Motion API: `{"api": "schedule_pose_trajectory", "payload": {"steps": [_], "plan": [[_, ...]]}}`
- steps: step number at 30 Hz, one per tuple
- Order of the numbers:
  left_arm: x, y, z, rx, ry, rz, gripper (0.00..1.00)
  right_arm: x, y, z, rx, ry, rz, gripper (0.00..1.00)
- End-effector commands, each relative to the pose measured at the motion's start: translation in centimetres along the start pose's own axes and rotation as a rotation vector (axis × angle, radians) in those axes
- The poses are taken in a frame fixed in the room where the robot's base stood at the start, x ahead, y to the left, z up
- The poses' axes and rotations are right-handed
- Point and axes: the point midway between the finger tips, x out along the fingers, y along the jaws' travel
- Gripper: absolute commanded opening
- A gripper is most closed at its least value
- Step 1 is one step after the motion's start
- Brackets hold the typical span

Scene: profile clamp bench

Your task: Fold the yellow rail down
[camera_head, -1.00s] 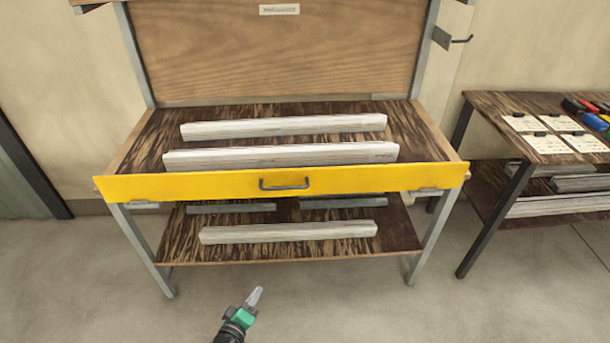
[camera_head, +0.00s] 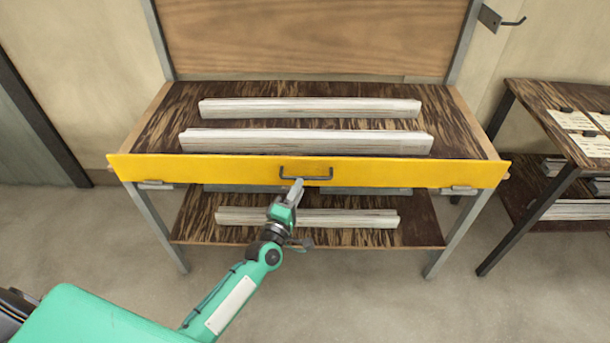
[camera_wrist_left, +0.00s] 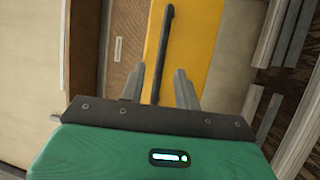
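The yellow rail (camera_head: 215,170) stands upright along the front edge of the bench, with a dark bar handle (camera_head: 306,177) at its middle. My left gripper (camera_head: 297,187) is just in front of the rail at the handle's left part. In the left wrist view, its two fingers (camera_wrist_left: 160,88) are apart, with the handle (camera_wrist_left: 163,50) running in the gap between them. The fingers do not look closed on it. Whether they touch it, I cannot tell. The rail also shows in yellow in the wrist view (camera_wrist_left: 190,45). My right gripper is not in view.
Two pale profiles (camera_head: 310,108) lie on the bench top (camera_head: 185,100) behind the rail. Another pale profile (camera_head: 350,218) lies on the lower shelf (camera_head: 425,235). A side table (camera_head: 530,115) with cards stands at the right. The floor in front is clear.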

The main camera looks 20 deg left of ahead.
Motion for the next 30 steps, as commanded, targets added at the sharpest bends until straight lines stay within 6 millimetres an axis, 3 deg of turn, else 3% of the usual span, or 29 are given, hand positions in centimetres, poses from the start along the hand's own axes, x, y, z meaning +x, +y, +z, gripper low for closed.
{"api": "schedule_pose_trajectory", "payload": {"steps": [3,9,22,27,30], "plan": [[2.1,0.1,0.0,0.000,0.000,0.001,0.33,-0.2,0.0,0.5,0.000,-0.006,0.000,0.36],[4.3,0.0,0.0,0.000,0.000,0.000,0.33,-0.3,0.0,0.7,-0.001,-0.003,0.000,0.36],[5.2,-0.1,0.0,0.000,0.000,-0.001,0.33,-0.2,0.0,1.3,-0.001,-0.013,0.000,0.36],[5.1,-0.1,0.0,0.001,0.000,-0.001,0.01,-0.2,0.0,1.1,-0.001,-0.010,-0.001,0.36],[5.1,-0.1,0.0,0.001,0.000,-0.001,0.00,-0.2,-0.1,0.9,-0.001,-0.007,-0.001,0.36]]}}
